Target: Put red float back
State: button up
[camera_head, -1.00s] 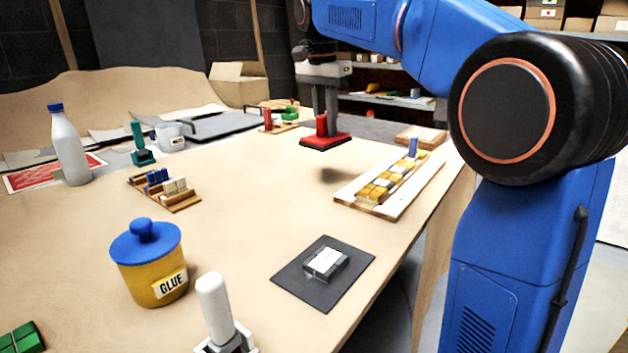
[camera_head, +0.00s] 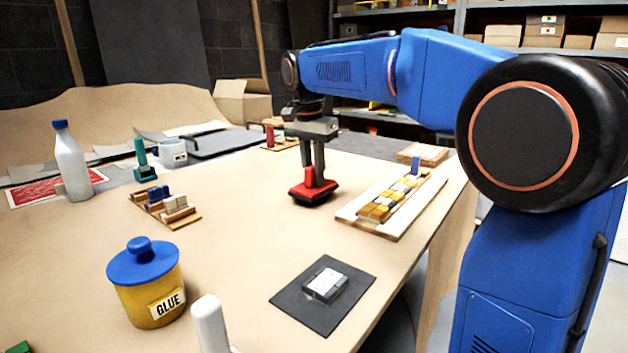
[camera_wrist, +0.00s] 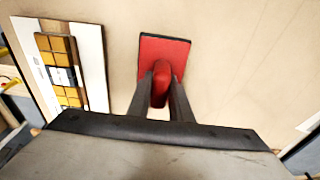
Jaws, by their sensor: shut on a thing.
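The red float (camera_head: 312,190) has a flat red plate with a dark underside and an upright red handle. My gripper (camera_head: 312,180) is shut on the handle and holds the float over the middle of the table. The plate looks close to the tabletop; I cannot tell whether it touches. In the wrist view the red plate (camera_wrist: 163,55) sticks out beyond my gripper (camera_wrist: 160,92), whose fingers are on both sides of the handle.
A mosaic panel (camera_head: 425,205) with tiles lies right of the float. A dark mat (camera_head: 350,300) with a grey block, a glue pot (camera_head: 150,290), a tile rack (camera_head: 185,220), a teal float (camera_head: 143,165) and a bottle (camera_head: 70,165) stand around. The table between them is bare.

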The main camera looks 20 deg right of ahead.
aim_at(310, 166)
jog(key=shift+f, duration=0.9)
jog(key=shift+f, duration=0.15)
jog(key=o, duration=0.9)
jog(key=r, duration=0.8)
jog(key=a+r, duration=0.1)
jog(key=r, duration=0.2)
jog(key=shift+s+a+r, duration=0.1)
jog(key=shift+s+r, duration=0.25)
jog(key=shift+r, duration=0.25)
jog(key=shift+s, duration=0.15)
